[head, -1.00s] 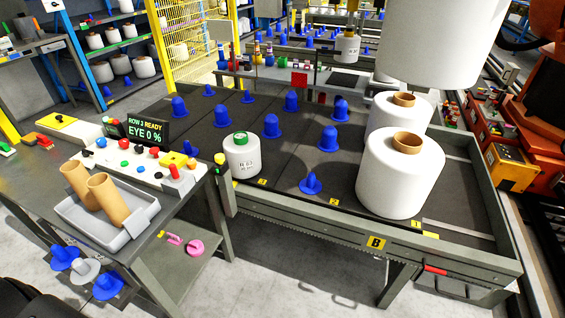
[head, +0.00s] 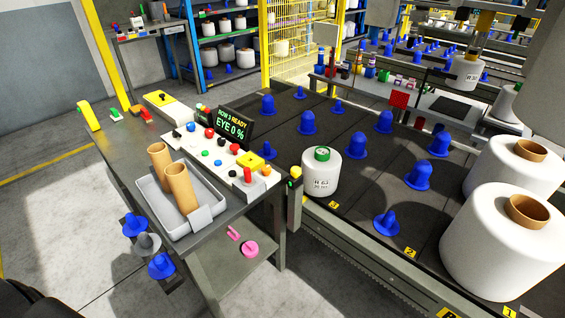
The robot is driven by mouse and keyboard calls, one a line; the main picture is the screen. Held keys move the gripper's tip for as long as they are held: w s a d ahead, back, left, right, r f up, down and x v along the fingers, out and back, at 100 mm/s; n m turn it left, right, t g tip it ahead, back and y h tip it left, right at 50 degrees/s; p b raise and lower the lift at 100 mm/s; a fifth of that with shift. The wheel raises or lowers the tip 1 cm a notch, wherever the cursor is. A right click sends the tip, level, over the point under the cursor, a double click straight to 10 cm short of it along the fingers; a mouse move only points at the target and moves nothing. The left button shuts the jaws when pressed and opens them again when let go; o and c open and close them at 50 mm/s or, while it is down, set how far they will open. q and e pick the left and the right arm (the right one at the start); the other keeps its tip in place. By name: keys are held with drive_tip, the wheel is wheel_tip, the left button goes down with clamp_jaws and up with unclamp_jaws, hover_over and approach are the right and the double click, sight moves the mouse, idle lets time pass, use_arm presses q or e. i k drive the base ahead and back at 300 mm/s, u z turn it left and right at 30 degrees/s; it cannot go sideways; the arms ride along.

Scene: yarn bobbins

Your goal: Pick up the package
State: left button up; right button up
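No single thing in the head view is clearly marked as the package. A white yarn bobbin (head: 321,173) with a green top and a printed label stands upright on the dark conveyor table, near its left front edge. Two larger white bobbins with brown cores stand at the right, one in front (head: 490,250) and one behind it (head: 500,170). Neither of my grippers shows in the head view, so their state is hidden.
A workbench (head: 125,150) at the left holds a grey tray (head: 160,215) with two brown tubes, a button panel (head: 215,150) and a display (head: 232,126). Several blue pegs (head: 308,122) stand on the conveyor table. Grey floor (head: 60,215) lies open at the left.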

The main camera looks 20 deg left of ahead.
sight(320, 165)
drive_tip(key=u, duration=0.35)
drive_tip(key=i, duration=0.65)
drive_tip(key=z, duration=0.5)
drive_tip(key=i, duration=0.6)
drive_tip(key=z, duration=0.65)
